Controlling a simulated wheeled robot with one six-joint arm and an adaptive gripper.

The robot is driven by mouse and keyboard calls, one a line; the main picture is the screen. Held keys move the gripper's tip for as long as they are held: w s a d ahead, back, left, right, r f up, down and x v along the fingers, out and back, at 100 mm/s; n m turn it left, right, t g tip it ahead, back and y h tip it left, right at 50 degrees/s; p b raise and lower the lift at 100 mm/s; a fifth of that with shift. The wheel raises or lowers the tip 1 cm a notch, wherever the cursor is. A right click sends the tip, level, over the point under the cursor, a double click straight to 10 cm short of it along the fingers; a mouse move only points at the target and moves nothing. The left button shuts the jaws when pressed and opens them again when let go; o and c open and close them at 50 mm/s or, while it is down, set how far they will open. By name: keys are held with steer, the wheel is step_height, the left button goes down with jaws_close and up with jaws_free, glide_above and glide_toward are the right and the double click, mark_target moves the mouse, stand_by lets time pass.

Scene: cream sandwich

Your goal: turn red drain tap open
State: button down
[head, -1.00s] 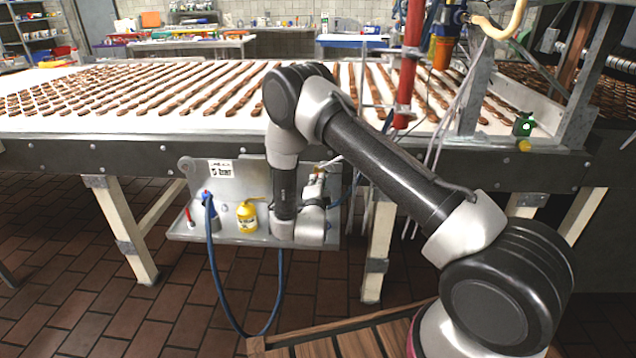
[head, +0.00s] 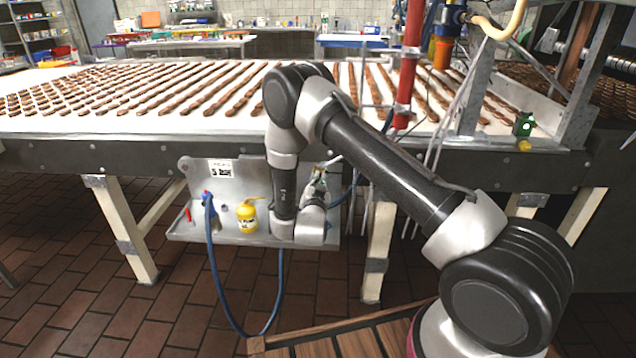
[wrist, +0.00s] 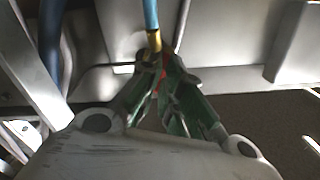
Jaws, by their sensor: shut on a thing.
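In the wrist view, the red drain tap (wrist: 163,73) shows only as a small red patch between the fingertips of my gripper (wrist: 160,82). The dark green fingers are closed in on it from both sides, and most of it is hidden. A brass fitting (wrist: 154,41) with a light blue hose (wrist: 151,14) sits just above the fingertips. In the head view, my gripper (head: 318,184) is small and partly hidden by my arm, at the right part of the metal shelf under the table. The tap cannot be made out there.
The metal shelf (head: 205,233) holds a yellow container (head: 246,217) and a blue fitting with a hanging blue hose (head: 213,255). The long table (head: 130,153) with rows of brown biscuits is above. Table legs (head: 125,230) stand on both sides. A wooden platform (head: 350,333) is in front.

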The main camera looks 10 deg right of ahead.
steer(key=shift+s+f+n, duration=0.1)
steer(key=shift+n, duration=2)
steer(key=c, duration=1.6)
jaws_free()
steer(key=v, duration=1.2)
